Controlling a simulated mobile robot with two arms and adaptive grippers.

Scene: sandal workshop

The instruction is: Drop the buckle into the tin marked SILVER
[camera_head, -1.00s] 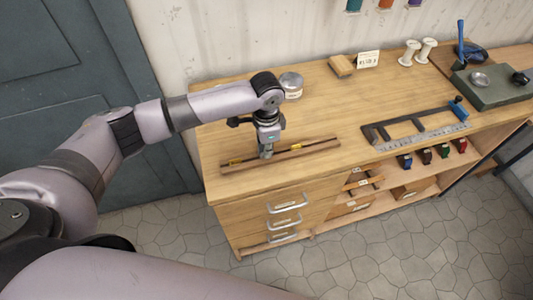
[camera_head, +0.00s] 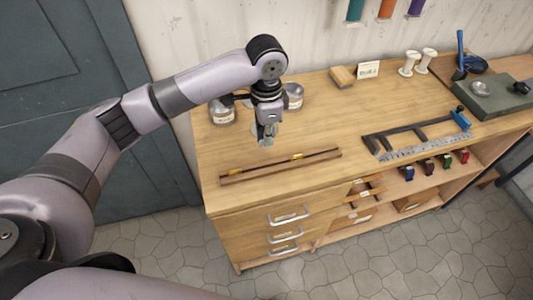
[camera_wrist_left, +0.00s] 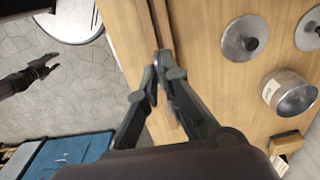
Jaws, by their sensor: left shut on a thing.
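My left gripper (camera_head: 266,139) hangs over the workbench, just behind the wooden rail. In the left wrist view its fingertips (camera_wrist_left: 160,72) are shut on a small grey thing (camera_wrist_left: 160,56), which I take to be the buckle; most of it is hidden. One metal tin (camera_head: 222,113) stands left of the gripper. Another tin (camera_head: 293,93) stands behind it to the right, partly covered. Their labels are too small to read. The left wrist view shows one open, empty-looking tin (camera_wrist_left: 292,94). My right gripper (camera_wrist_left: 44,68) shows small in that view, away over the floor, its fingers apart.
The long wooden rail (camera_head: 280,166) lies near the bench's front edge. Two round metal pieces with dark knobs (camera_wrist_left: 245,38) show in the wrist view. A wood block (camera_head: 342,77), a card (camera_head: 368,70), spools (camera_head: 409,62) and a dark frame (camera_head: 410,134) are farther right.

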